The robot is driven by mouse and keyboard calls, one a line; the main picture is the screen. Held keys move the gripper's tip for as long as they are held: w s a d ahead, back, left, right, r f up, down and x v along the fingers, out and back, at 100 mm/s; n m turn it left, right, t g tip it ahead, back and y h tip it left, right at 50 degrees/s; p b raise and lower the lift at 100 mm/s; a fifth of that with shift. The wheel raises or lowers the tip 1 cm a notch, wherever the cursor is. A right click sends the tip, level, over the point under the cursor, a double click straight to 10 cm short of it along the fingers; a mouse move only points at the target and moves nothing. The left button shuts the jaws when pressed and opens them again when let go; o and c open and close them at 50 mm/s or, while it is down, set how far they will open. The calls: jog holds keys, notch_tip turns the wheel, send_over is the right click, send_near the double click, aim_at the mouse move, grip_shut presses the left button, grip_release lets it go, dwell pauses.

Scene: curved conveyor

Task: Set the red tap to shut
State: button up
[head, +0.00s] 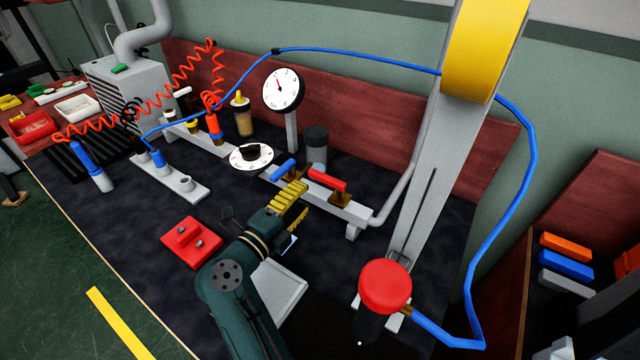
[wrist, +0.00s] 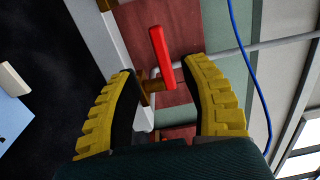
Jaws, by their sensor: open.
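The red tap (head: 328,180) has a red lever on a brass body and sits on a pale pipe bar (head: 355,209) near the back of the bench. Its lever lies roughly along the bar. A blue-levered tap (head: 283,168) sits to its left, with its lever across the bar. My gripper (head: 302,200) has yellow ribbed fingers and is open, in front of and left of the red tap. In the wrist view, the red lever (wrist: 161,55) shows ahead, between the spread fingers and apart from them. The brass body (wrist: 152,88) is partly visible below it.
A grey cylinder (head: 316,146) stands behind the taps and a dial gauge (head: 281,89) behind the bar. A white round dial (head: 251,157) is to the left. A red button (head: 385,286) and a blue hose (head: 528,190) are at right. A red block (head: 191,242) lies left of my arm.

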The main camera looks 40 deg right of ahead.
aim_at(317, 179)
jog(key=b+x, duration=0.3)
jog(key=x, duration=0.4)
jog(key=shift+w+d+f, duration=0.1)
jog(key=shift+w, duration=0.05)
jog(key=shift+w+d, duration=0.15)
jog(key=shift+d, duration=0.3)
grip_shut()
